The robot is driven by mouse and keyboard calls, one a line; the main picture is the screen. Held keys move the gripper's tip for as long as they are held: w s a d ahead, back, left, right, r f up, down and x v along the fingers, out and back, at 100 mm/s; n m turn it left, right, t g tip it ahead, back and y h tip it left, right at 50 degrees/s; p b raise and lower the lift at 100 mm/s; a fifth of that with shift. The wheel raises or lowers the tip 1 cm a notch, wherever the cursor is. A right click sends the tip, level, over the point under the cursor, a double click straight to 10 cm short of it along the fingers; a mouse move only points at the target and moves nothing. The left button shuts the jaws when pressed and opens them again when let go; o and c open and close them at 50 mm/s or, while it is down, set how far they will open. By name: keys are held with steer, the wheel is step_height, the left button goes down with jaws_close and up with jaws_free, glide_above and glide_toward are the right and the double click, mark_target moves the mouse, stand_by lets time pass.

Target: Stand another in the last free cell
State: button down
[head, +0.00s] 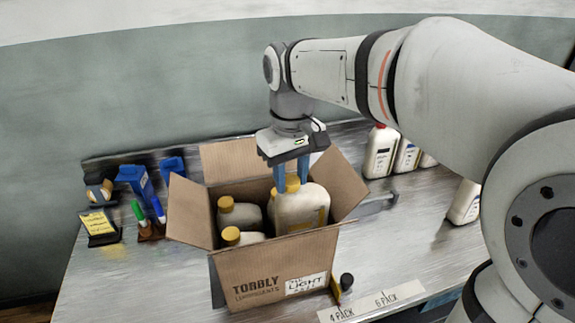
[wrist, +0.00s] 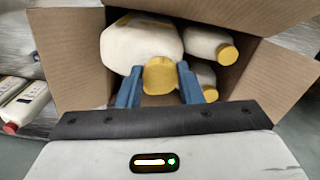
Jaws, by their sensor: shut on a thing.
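My gripper (head: 293,172) points down over an open cardboard box (head: 270,273) on the table. Its blue fingers are shut on the yellow cap of a cream bottle (head: 302,211). In the wrist view my gripper (wrist: 160,80) has the yellow cap between its fingers, and the held bottle (wrist: 140,45) fills the upper left of the box opening. The held bottle is in the right part of the box in the head view; its base is hidden. Two other yellow-capped bottles, one behind (head: 240,216) and one in front (head: 245,240), stand at the left inside the box.
White bottles (head: 381,152) stand at the back right of the table, one with a red cap. Another bottle (head: 464,203) is nearer the right edge. Blue holders (head: 134,178) and pens are at the left. The box flaps (head: 190,210) spread outward.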

mark_target(291, 219)
steer(key=shift+f+b, duration=3.35)
steer(key=shift+f, duration=1.9)
steer(key=shift+f+b, duration=0.35)
steer(key=shift+f, duration=0.2)
steer(key=c, duration=0.9)
jaws_free()
steer(key=shift+f, duration=0.1)
